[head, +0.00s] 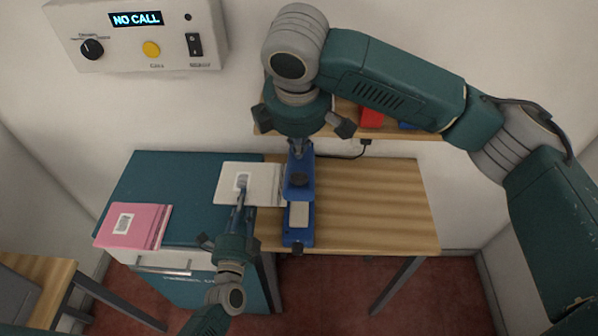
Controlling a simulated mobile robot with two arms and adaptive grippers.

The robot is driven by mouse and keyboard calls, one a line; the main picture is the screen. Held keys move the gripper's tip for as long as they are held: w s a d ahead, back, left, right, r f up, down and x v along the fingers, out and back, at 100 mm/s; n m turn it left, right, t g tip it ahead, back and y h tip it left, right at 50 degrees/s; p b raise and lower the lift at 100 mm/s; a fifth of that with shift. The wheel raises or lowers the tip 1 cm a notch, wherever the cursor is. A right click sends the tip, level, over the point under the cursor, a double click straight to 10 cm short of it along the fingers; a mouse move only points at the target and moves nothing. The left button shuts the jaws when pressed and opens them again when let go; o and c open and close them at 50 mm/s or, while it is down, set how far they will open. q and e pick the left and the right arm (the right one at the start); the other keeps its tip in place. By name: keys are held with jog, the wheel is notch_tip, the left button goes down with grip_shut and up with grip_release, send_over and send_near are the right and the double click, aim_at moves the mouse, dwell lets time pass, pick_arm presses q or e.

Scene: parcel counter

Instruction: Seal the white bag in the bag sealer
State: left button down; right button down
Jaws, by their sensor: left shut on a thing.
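The white bag (228,184) lies flat with a pale label, partly on the teal cabinet top. Its right edge reaches the blue bag sealer (291,236), which stands on the wooden table; whether the edge is between the sealer's jaws is hard to see. My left gripper (241,186) comes from below and is shut on the white bag near its label. My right gripper (298,152) points down at the back end of the sealer. Its fingertips look close together, but whether they are shut or touch the sealer is unclear.
A pink bag (135,226) with a label lies at the left of the teal cabinet top (180,175). The wooden table (375,205) is clear right of the sealer. A wall shelf (428,134) holds a red item (372,117). A control box (135,35) reads "NO CALL".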

aim_at(230, 201)
pick_arm(q)
jog(key=shift+a, duration=1.8)
jog(key=shift+s, duration=0.1)
